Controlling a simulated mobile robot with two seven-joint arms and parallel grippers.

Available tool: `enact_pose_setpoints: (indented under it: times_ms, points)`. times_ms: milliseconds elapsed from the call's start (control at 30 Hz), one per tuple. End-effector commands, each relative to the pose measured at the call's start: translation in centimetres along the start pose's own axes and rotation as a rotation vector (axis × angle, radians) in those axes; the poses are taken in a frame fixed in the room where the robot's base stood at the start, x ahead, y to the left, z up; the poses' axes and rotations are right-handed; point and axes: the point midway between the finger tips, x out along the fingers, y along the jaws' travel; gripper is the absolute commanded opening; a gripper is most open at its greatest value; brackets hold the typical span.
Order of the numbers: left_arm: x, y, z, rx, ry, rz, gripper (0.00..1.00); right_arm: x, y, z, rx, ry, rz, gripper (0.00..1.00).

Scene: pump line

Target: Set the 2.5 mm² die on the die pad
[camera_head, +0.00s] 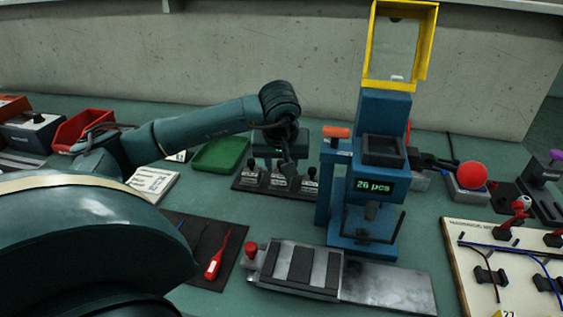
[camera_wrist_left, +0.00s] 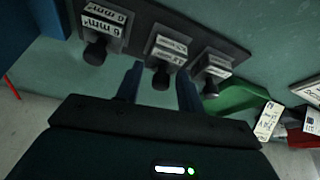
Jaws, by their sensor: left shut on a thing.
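In the left wrist view the end die (camera_wrist_left: 103,30) reads 6 mm²; the labels of the middle die (camera_wrist_left: 167,50) and the other end die (camera_wrist_left: 212,68) are too blurred to read surely. My left gripper (camera_wrist_left: 159,88) has its fingers on either side of the middle die's dark knob and is shut on it. That die still appears in line with the others at the rack. I cannot tell which surface is the die pad.
The blue press (camera_head: 372,190), showing "26 pcs" under a raised yellow guard (camera_head: 398,45), stands right of the rack. A grey sliding fixture (camera_head: 300,268) lies in front. A green tray (camera_head: 220,154) and a red bin (camera_head: 82,130) are left. A wire board (camera_head: 510,265) lies right.

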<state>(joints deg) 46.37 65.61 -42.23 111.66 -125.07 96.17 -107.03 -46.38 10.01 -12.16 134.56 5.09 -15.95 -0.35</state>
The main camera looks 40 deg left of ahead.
Motion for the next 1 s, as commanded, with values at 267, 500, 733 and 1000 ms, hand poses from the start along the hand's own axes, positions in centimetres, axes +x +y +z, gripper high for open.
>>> enact_pose_setpoints:
  times_ms: [267,500,733,1000]
  points:
    - [-0.07,0.0,-0.09,-0.001,0.002,0.001,0.07,0.0,0.01,-0.03,0.0,0.0,0.0,0.28]
    - [0.16,0.0,0.0,-0.001,0.002,0.001,0.07,0.07,0.04,0.16,0.0,0.0,0.0,0.28]
    - [0.49,0.01,0.12,-0.002,0.003,0.002,0.07,0.15,0.07,0.4,-0.001,0.0,0.0,0.28]
    - [0.47,0.0,0.12,-0.002,0.003,0.002,0.07,0.13,0.07,0.36,-0.001,0.0,0.0,0.28]
